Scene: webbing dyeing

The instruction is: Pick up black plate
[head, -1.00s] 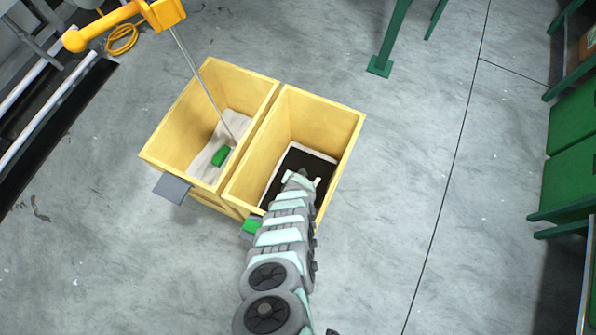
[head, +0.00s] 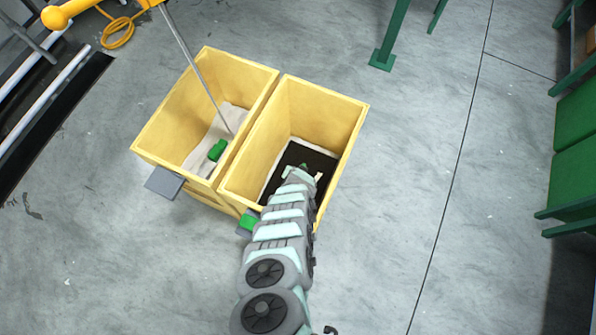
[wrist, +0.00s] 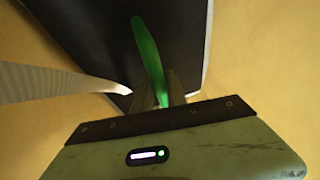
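The black plate (head: 325,161) shows as a dark flat surface in the right-hand yellow bin. In the wrist view the black plate (wrist: 100,45) fills the top middle and has a green handle (wrist: 148,50). My gripper (head: 300,173) reaches into that bin, over the plate. In the wrist view, my gripper's two dark fingers (wrist: 164,90) stand close on both sides of the handle's lower end and look shut on it. My arm hides the near part of the plate in the head view. I cannot tell whether the plate is off the bottom.
Yellow bin walls (head: 340,110) stand close around my gripper. The left-hand bin (head: 160,120) holds a green block (head: 217,150) and a thin rod. A pale ribbed strip (wrist: 50,83) runs in from the left in the wrist view.

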